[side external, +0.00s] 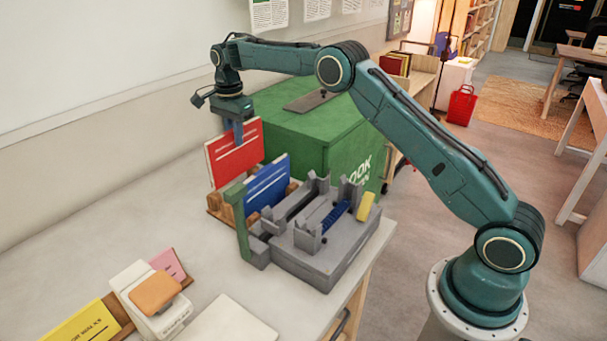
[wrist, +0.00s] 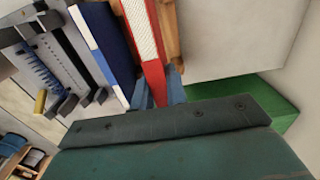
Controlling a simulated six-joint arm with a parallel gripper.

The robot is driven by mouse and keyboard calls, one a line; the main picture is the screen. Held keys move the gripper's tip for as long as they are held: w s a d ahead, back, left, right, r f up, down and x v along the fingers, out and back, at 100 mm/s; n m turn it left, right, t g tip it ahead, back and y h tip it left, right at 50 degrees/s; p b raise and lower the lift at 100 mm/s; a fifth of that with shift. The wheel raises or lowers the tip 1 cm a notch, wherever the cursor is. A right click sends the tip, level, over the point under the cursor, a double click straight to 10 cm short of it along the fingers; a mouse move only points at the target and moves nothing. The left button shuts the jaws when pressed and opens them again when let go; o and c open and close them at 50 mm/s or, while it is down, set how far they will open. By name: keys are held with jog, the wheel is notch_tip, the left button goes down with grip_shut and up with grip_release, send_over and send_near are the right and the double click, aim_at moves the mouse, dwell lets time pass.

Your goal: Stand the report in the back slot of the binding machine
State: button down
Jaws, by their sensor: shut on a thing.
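A red report (side external: 234,157) with a white edge stands upright at the wooden rack on the table. It also shows in the wrist view (wrist: 147,48). My gripper (side external: 238,134) is above it with its blue fingers shut on its top edge, and the fingers (wrist: 160,92) lie on both sides of it in the wrist view. The grey binding machine (side external: 318,262) stands to the right and nearer the camera, with upright posts, a dark slot and a blue comb strip. It shows at the left of the wrist view (wrist: 35,30). I see no report in its slots.
A blue report (side external: 267,184) stands beside the red one in the wooden rack (side external: 222,210), close to the machine. A large green box (side external: 300,135) stands right behind. A yellow block (side external: 366,206) sits on the machine. The table's left middle (side external: 130,210) is clear.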

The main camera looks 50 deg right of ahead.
jog(key=s+a+r+n, duration=0.4)
jog(key=s+r+n, duration=1)
jog(key=s+n, duration=0.1)
jog(key=s+d+f+m, duration=0.4)
jog(key=s+f+m, duration=0.1)
jog(key=m, duration=1)
jog(key=shift+f, duration=0.3)
jog(key=shift+f, duration=0.15)
